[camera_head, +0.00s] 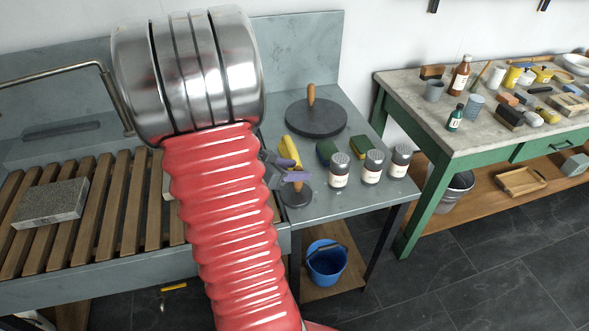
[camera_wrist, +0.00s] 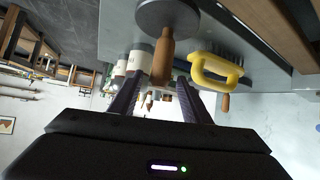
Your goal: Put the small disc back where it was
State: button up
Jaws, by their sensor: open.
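The small disc (camera_head: 296,195) is dark and round with an upright wooden handle. It lies on the grey bench top near the front edge, right of the slatted rack. In the wrist view the small disc (camera_wrist: 180,15) shows at the top, with its handle (camera_wrist: 162,60) pointing down the picture. My gripper (camera_head: 288,169) is open at the handle. In the wrist view my gripper's fingers (camera_wrist: 158,80) stand on either side of the handle's end, with gaps visible. The head view partly hides the handle behind my gripper.
A yellow-handled brush (camera_wrist: 218,68) is close beside the small disc. Several shaker jars (camera_head: 372,167) stand to its right. A larger dark disc (camera_head: 318,120) with a wooden handle lies behind. A grey stone slab (camera_head: 50,203) rests on the slatted rack (camera_head: 115,215).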

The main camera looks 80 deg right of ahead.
jog(key=v, duration=1.2)
jog(key=shift+r, duration=0.1)
dwell(0.7)
jog(key=w+a+r+n+t+y, duration=0.3)
jog(key=a+n, duration=0.5)
jog(key=a, duration=0.5)
jog(key=w+a+r+n+t+y, duration=0.2)
jog(key=w+a+n+t, duration=0.3)
jog(key=a, duration=0.8)
jog(key=w+a+r+n+t+y, duration=0.3)
jog(key=w+a+n+t+y, duration=0.1)
jog(key=a+n, duration=0.8)
jog(key=shift+w+a+r+t, duration=0.3)
jog(key=shift+w+a, duration=0.1)
jog(key=shift+a, duration=0.55)
jog(key=shift+c, duration=0.3)
